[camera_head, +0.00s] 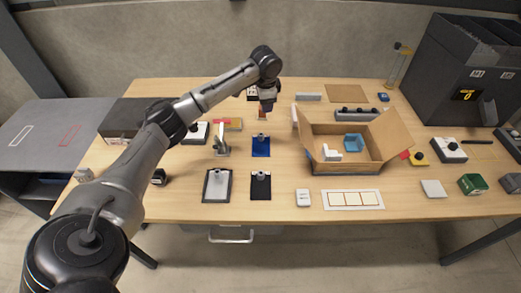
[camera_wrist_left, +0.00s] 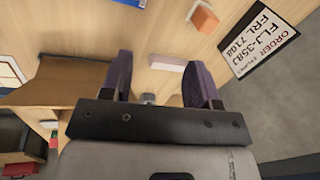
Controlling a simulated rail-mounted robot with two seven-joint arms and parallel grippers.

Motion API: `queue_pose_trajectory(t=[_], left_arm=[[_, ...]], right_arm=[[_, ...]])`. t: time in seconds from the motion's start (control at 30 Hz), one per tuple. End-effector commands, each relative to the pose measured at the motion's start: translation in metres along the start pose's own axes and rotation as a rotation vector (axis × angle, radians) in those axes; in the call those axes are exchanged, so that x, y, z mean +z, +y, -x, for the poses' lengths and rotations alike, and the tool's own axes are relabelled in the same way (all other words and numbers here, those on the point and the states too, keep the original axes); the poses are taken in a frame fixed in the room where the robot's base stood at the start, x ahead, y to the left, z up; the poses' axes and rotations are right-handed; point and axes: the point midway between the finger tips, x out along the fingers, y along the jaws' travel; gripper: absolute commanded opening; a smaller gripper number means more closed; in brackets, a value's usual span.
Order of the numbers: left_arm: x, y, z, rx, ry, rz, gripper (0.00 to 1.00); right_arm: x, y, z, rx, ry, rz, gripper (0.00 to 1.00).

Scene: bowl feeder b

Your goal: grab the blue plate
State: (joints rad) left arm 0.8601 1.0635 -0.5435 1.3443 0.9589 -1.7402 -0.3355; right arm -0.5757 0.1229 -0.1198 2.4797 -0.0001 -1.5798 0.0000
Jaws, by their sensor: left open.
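The blue plate (camera_head: 261,147) lies flat on the table in the head view, left of the open cardboard box, with a small grey knob-like part at its top edge. My left gripper (camera_head: 267,105) is above the table, farther back than the plate and apart from it. In the left wrist view its two dark fingers (camera_wrist_left: 160,85) are spread with nothing held between them. A blue edge (camera_wrist_left: 134,2) shows at the top of that view; I cannot tell whether it is the plate. My right gripper is out of view.
The cardboard box (camera_head: 345,168) holds a blue bin (camera_head: 354,142) and a white part. A grey plate (camera_head: 217,186) and a black plate (camera_head: 260,187) lie in front. A grey stand (camera_head: 221,140) is left of the blue plate. An order card (camera_wrist_left: 259,38) and orange block (camera_wrist_left: 204,17) lie near my gripper.

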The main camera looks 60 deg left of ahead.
Motion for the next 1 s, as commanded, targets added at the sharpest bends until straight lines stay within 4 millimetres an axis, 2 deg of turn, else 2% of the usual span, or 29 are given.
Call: queue_pose_trajectory(t=[0.1,0.2,0.33,0.7,1.0], left_arm=[[0.013,0.005,-0.013,0.150,-0.029,-0.076,0.55],[0.016,0.011,-0.016,0.208,-0.025,-0.152,0.55],[0.017,0.017,-0.028,0.222,-0.023,-0.203,0.55],[0.019,0.029,-0.086,0.221,-0.022,-0.211,0.55],[0.020,0.032,-0.101,0.220,-0.021,-0.210,0.55]], right_arm=[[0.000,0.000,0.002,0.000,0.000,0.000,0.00],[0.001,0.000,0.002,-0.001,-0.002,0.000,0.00],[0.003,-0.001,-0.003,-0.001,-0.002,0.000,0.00],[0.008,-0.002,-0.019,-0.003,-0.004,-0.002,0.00],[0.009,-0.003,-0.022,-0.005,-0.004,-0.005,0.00]])
